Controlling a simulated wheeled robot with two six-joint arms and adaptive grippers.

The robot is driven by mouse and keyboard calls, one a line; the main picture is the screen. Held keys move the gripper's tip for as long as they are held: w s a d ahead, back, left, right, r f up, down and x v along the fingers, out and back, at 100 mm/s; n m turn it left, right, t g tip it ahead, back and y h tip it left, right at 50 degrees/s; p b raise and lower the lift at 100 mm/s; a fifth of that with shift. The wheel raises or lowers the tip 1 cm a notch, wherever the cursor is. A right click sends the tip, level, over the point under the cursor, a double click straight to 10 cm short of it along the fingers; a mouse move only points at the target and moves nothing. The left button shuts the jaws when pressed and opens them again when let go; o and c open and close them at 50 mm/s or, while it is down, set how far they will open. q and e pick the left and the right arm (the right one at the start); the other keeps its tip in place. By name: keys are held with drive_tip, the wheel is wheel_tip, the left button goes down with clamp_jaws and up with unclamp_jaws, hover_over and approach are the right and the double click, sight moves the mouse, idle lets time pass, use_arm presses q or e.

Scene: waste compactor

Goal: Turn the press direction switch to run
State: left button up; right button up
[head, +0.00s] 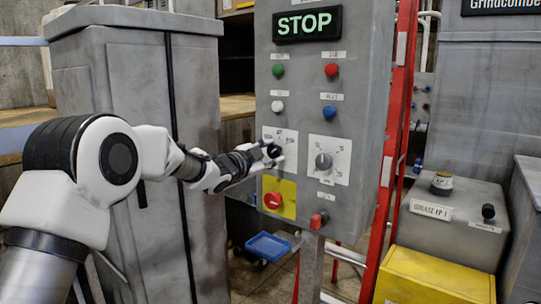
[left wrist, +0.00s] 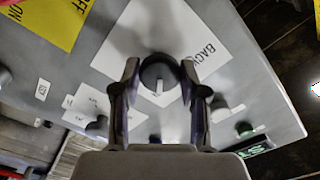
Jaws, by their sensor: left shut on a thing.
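The grey control panel (head: 340,90) stands in the middle of the head view, with a lit STOP sign at its top. My left gripper (head: 272,152) is at the dark round switch knob on the panel's left white plate (head: 268,134). In the left wrist view the knob (left wrist: 158,70) sits between the two fingertips of my left gripper (left wrist: 160,78), which is shut on it. A light pointer mark on the knob points down in that view. The word "BACK" is partly readable on the plate beside it. My right gripper is not in view.
A grey rotary dial (head: 323,162) sits right of the switch. A red knob on a yellow plate (head: 289,190) is below, and several coloured buttons are above. A red ladder-like frame (head: 396,120) stands right, a grey cabinet (head: 110,90) left.

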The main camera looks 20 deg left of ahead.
use_arm(q)
drive_tip(key=o, duration=1.1)
drive_tip(key=shift+o, duration=0.2)
drive_tip(key=v, duration=1.2)
drive_tip(key=shift+w, duration=0.1)
